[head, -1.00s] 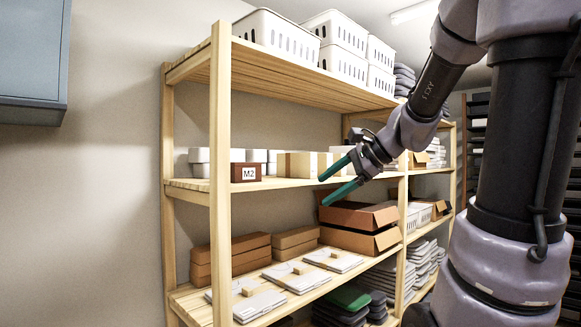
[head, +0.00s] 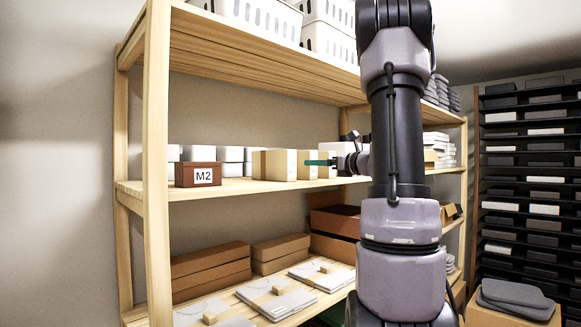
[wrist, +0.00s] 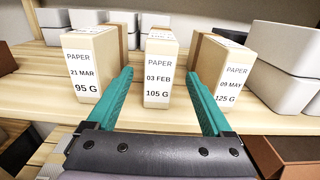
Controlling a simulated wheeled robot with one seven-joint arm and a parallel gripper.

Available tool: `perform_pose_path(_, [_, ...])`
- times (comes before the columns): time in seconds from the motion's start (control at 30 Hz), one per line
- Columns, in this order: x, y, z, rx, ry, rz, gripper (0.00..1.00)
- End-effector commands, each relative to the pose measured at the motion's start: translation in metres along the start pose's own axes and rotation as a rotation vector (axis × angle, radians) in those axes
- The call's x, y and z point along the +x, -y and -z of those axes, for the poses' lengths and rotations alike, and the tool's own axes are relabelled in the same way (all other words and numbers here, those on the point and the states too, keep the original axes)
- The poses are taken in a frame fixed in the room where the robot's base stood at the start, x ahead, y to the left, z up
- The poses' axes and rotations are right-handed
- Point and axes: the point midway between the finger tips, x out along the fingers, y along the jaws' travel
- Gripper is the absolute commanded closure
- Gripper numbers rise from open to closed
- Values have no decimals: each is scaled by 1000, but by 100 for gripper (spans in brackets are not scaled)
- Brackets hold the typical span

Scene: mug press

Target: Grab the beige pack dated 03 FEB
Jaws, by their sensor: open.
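The beige pack dated 03 FEB (wrist: 158,84), labelled PAPER and 105 G, stands upright on the shelf in the middle of the wrist view. My gripper (wrist: 160,74) is open and faces it, with one teal finger on each side in the picture. I see space between each finger and the pack; how deep the fingertips reach beside it is hard to tell. A pack dated 21 MAR (wrist: 88,72) stands to its left, and one dated 09 MAY (wrist: 224,72) to its right. In the head view, my gripper (head: 318,162) is at this row, partly hidden by my arm.
A brown box marked M2 (head: 198,175) stands left of the packs. Grey-white bins (wrist: 272,75) stand right of them in the wrist view. The wooden shelf (head: 235,187) has bare board in front. White baskets (head: 325,40) fill the shelf above; an open carton (head: 335,222) sits below.

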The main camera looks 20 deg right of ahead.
Motion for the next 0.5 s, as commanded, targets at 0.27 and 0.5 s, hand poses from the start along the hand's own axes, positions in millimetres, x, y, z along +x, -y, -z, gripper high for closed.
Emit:
perform_pose_path(0.27, [43, -1, 1, -1, -2, -3, 15])
perform_pose_path(0.5, [58, -1, 0, -2, -1, -3, 15])
